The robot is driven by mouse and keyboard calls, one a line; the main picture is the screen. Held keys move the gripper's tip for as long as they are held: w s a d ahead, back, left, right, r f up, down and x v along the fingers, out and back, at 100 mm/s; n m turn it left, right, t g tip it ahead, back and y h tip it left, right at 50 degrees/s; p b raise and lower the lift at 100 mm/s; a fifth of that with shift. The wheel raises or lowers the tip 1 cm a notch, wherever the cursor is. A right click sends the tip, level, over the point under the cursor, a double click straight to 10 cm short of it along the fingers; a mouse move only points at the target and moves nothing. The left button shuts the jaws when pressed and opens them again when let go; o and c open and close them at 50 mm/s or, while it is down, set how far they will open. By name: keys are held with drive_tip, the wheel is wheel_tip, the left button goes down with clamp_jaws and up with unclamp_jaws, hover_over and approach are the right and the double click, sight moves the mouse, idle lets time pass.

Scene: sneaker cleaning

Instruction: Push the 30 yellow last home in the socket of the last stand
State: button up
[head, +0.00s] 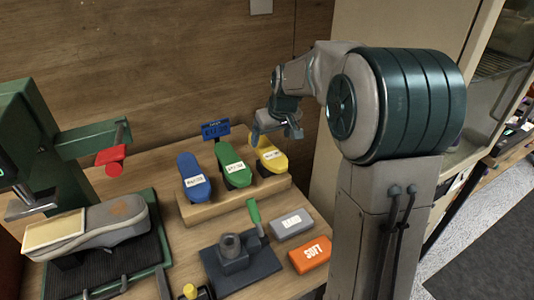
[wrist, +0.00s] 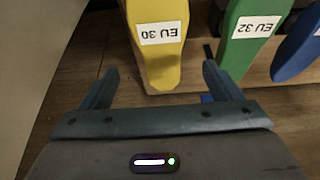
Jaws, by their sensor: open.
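The yellow last (head: 270,154) sits at the right end of a row on a wooden rack (head: 236,202). In the wrist view the yellow last (wrist: 160,50) carries the label EU 30. My gripper (head: 279,130) is open at the far end of the yellow last. In the wrist view my gripper (wrist: 160,68) has a finger on each side of that end, with gaps, and grips nothing. The last stand (head: 238,262) is a dark grey block with a short upright socket post (head: 230,244) and a green-handled lever (head: 254,215). No last is on the post.
A green last (head: 235,168) and a blue last (head: 195,183) share the rack. A blue sign (head: 215,129) stands behind. A grey box (head: 292,223) and an orange SOFT box (head: 310,254) lie right of the stand. A sneaker (head: 110,220) and green machine (head: 50,150) occupy the left.

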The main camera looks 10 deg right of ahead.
sight(267, 149)
drive_tip(key=p+x, duration=0.1)
drive_tip(key=x, duration=0.6)
drive_tip(key=shift+a+f, duration=0.1)
drive_tip(key=shift+f, duration=0.3)
drive_tip(key=shift+f, duration=0.25)
drive_tip(key=shift+c, duration=0.4)
drive_tip(key=c, duration=1.3)
drive_tip(key=shift+r, duration=0.2)
